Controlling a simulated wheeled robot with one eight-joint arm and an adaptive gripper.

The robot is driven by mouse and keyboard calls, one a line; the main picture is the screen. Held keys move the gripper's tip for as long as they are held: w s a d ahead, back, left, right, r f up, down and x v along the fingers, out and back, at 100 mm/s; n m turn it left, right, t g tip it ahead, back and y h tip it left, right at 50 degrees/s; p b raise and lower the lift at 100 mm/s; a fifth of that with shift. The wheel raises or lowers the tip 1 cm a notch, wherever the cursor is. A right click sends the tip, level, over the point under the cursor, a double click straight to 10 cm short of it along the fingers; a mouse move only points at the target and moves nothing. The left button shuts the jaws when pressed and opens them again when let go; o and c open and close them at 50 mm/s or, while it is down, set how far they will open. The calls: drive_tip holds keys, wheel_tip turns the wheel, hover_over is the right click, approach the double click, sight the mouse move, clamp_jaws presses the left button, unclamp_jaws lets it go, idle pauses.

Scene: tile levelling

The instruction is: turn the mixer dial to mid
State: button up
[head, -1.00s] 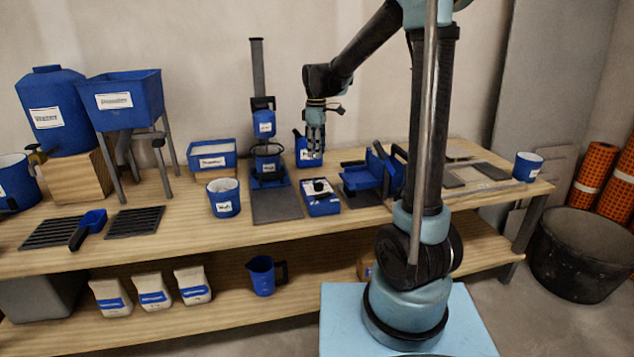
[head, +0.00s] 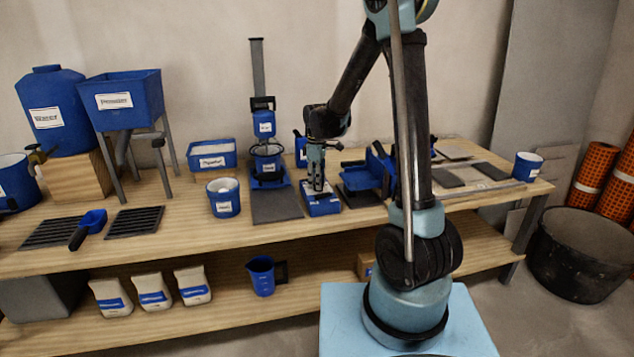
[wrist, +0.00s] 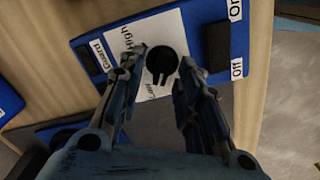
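The mixer dial is a round black knob (wrist: 162,60) on a white label of a blue control box (wrist: 88,32). In the wrist view the label reads "High" and "Low", with part of the lettering hidden by a finger. My gripper (wrist: 161,72) points down at the dial with its two fingers apart, one on each side of the knob. I cannot tell whether a finger touches it. In the head view my gripper (head: 318,190) is over the blue control box (head: 321,206) and hides the dial.
A black switch (wrist: 217,45) marked "On" and "Off" sits beside the dial label. The mixer stand (head: 257,70) is left of the box, and a blue tool with black handles (head: 368,175) stands close on the right. A white-labelled bucket (head: 223,200) is further left.

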drive_tip(key=shift+c, duration=0.3)
clamp_jaws()
drive_tip(key=shift+w+m, duration=0.1)
drive_tip(key=shift+m, duration=0.3)
drive_tip(key=m, duration=0.4)
drive_tip(key=shift+w+m, duration=0.15)
drive_tip(key=shift+m, duration=0.25)
drive_tip(key=m, duration=0.6)
drive_tip(key=shift+w+d, duration=0.2)
drive_tip(key=shift+o, duration=0.3)
unclamp_jaws()
drive_tip(key=shift+s, duration=0.1)
